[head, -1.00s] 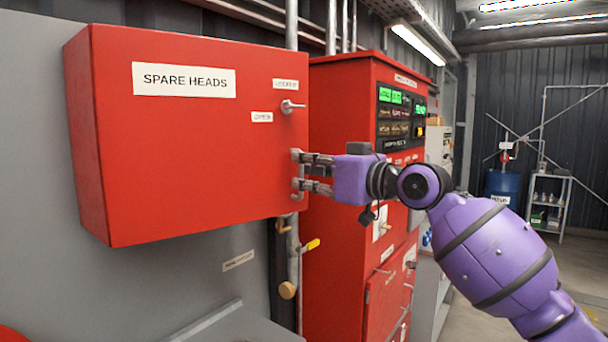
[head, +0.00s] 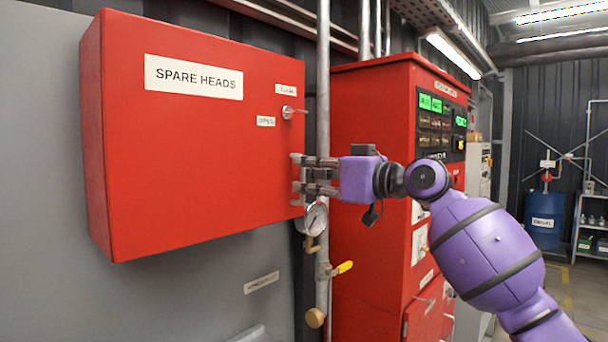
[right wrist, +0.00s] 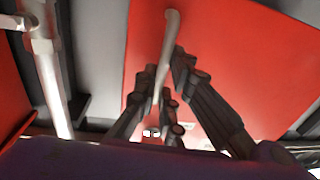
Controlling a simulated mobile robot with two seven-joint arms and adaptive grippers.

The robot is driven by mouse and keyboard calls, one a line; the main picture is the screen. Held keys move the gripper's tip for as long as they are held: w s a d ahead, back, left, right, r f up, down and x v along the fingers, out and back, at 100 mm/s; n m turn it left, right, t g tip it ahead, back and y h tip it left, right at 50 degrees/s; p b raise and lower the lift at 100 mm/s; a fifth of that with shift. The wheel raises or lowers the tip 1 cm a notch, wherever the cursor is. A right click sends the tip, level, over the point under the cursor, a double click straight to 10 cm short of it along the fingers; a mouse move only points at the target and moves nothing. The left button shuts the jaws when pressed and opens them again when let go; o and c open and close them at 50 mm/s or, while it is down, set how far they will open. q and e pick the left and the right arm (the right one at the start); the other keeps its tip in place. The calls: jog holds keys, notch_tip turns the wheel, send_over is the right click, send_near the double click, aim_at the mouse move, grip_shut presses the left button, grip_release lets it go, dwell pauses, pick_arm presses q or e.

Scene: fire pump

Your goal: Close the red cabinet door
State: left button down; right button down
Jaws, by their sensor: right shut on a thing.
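The red cabinet (head: 92,140) hangs on a grey wall at the left of the head view. Its red door (head: 190,165), labelled SPARE HEADS, faces me and also shows in the right wrist view (right wrist: 225,60). I cannot tell whether it is fully closed. My left gripper is not in view.
A pipe with a pressure gauge (head: 315,218) and a yellow-handled valve (head: 341,268) stands right beside the gripper. A tall red control cabinet (head: 370,120) is behind my right arm. A blue drum (head: 543,222) and a shelf stand far right.

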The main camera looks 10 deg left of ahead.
jog(key=c, duration=2)
grip_release()
jog(key=shift+w+r, duration=0.15)
jog(key=shift+w, duration=0.05)
jog(key=shift+c, duration=0.2)
jog(key=shift+o, duration=0.9)
jog(key=shift+w, duration=0.15)
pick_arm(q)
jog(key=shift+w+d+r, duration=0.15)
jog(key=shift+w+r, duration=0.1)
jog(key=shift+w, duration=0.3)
pick_arm(e)
jog(key=v, duration=1.2)
